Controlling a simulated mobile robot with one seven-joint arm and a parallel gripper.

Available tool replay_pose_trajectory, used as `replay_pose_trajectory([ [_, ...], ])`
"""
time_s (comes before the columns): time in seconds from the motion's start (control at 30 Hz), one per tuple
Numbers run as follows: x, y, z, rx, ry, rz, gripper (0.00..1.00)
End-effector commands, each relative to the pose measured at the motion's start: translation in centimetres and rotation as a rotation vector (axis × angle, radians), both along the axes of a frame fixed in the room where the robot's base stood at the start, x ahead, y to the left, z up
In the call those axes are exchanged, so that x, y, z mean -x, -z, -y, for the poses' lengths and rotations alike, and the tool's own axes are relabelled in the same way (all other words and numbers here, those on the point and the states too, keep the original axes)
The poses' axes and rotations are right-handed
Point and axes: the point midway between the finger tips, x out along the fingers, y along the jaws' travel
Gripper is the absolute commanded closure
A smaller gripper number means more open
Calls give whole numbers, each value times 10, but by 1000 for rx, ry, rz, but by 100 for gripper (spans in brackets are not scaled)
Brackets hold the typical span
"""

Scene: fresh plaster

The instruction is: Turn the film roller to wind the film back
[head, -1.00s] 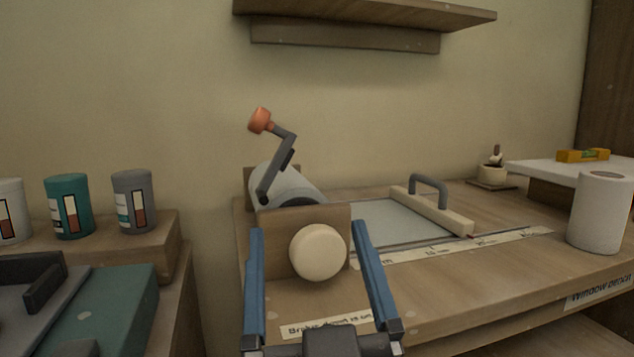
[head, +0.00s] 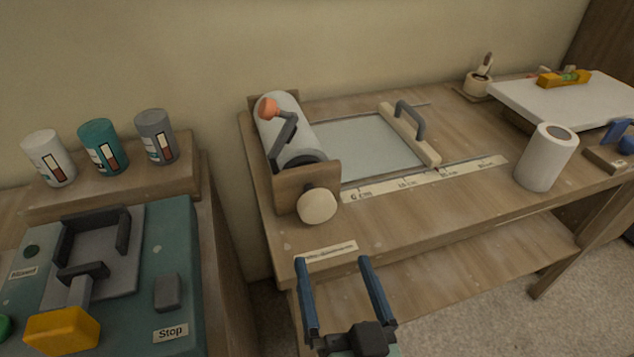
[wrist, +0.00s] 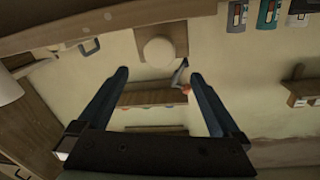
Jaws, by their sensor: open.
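The film roller (head: 283,125) is a pale cylinder between wooden end blocks at the left of the bench. A grey crank with an orange knob (head: 268,109) is on it. A round cream knob (head: 317,206) sits on the front wooden block (head: 306,184). A sheet of film (head: 365,147) lies flat from the roller to a cream bar with a grey handle (head: 408,133). My gripper (head: 346,261) is open and empty, in front of and below the cream knob. In the wrist view the cream knob (wrist: 159,52) shows beyond and between the blue fingers, apart from them.
A ruler strip (head: 425,180) runs along the bench in front of the film. A white roll (head: 546,157) stands at the right. At the left are a teal machine (head: 172,255) with a yellow handle (head: 62,331) and several cans (head: 103,147). The bench front is clear.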

Motion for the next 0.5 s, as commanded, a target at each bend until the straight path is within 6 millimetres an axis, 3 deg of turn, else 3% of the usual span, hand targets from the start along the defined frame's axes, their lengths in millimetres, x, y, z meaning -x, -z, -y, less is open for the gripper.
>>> replay_pose_trajectory([
  [0.17,-14,-1,-3,-4,-2,1,0],
  [0.5,-77,-3,-17,0,-3,2,0],
])
